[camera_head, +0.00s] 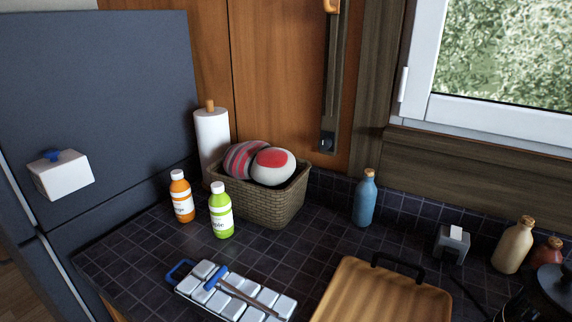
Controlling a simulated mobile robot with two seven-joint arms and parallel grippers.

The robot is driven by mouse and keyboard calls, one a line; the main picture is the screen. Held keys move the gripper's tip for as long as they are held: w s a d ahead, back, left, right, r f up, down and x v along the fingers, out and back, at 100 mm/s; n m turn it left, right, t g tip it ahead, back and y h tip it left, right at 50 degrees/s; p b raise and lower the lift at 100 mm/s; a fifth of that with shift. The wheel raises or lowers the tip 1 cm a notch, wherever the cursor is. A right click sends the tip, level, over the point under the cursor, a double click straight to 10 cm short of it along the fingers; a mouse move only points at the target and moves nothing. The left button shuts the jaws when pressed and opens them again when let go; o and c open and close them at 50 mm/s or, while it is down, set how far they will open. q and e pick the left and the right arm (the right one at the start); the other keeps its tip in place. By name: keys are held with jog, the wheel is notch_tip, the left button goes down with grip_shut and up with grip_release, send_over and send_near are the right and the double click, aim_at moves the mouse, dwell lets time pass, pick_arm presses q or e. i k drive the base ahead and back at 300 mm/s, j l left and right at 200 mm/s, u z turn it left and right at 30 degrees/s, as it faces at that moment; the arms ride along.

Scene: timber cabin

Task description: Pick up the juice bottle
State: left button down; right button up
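Two small bottles with white caps stand upright side by side on the dark tiled counter, left of centre. One is an orange bottle (181,197) with a white label. The other is a green bottle (221,211) with a white label, slightly nearer and to the right. I cannot tell from the labels which one is the juice bottle. Both stand free, in front of a wicker basket. Neither of my grippers shows in the head view.
The wicker basket (283,205) holds round striped items; a paper towel roll (212,140) stands behind. A blue bottle (364,199), wooden board (383,296) and white-blocked tray (185,287) share the counter. A dark fridge (110,85) borders the left. Tiles before the bottles are clear.

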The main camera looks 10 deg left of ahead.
aim_at(219, 201)
jog(key=k+j+z, duration=0.1)
jog(key=j, duration=0.45)
jog(key=k+j+z, duration=0.1)
jog(key=k+j, duration=0.25)
jog(key=j, duration=0.15)
jog(key=k+j, duration=0.25)
jog(key=j, duration=0.3)
jog(key=k+j+z, duration=0.15)
jog(key=j, duration=0.35)
jog(key=k+j+z, duration=0.1)
jog(key=k+j, duration=0.3)
jog(key=k+j+z, duration=0.1)
jog(key=k+j, duration=0.2)
jog(key=j, duration=0.2)
